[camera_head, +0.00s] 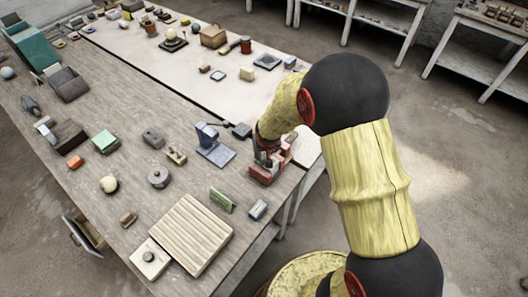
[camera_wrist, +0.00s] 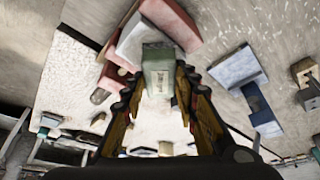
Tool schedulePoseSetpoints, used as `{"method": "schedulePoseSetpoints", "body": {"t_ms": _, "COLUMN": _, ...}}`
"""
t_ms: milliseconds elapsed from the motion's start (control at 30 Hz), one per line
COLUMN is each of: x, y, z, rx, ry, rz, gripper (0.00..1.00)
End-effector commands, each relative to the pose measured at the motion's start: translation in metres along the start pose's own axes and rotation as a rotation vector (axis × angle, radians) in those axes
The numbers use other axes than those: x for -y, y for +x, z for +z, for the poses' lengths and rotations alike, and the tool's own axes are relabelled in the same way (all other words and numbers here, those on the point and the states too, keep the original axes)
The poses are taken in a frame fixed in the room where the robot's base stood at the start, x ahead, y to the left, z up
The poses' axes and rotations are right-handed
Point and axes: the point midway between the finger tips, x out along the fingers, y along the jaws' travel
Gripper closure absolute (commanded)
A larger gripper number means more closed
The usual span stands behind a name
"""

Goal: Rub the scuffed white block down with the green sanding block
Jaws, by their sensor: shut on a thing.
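My gripper (camera_wrist: 160,88) is shut on the green sanding block (camera_wrist: 159,68), a pale grey-green block between its two fingers. The scuffed white block (camera_wrist: 143,36) lies just beyond the sanding block, between the red jaws of a red holder (camera_wrist: 172,20). The sanding block's far end overlaps the white block in the wrist view; I cannot tell whether they touch. In the head view my gripper (camera_head: 265,155) is low over the red holder (camera_head: 262,176) near the table's right edge. There my gripper and arm hide the sanding block and most of the white block.
A blue angled stand (camera_head: 214,150) is close left of the red holder. A ribbed wooden board (camera_head: 194,236) is nearer. Several small objects cover the table farther left.

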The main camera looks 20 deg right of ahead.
Motion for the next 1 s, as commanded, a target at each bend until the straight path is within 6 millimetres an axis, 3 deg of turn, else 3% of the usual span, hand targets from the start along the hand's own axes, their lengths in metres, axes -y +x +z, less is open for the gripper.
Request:
{"method": "schedulePoseSetpoints", "body": {"t_ms": 767, "x": 0.0001, "y": 0.0049, "z": 0.0018, "rx": 0.0, "ry": 0.0, "rz": 0.0, "gripper": 0.99}}
{"method": "schedulePoseSetpoints", "body": {"t_ms": 1000, "x": -0.0002, "y": 0.0064, "z": -0.0065, "rx": 0.0, "ry": 0.002, "rz": 0.0, "gripper": 0.99}}
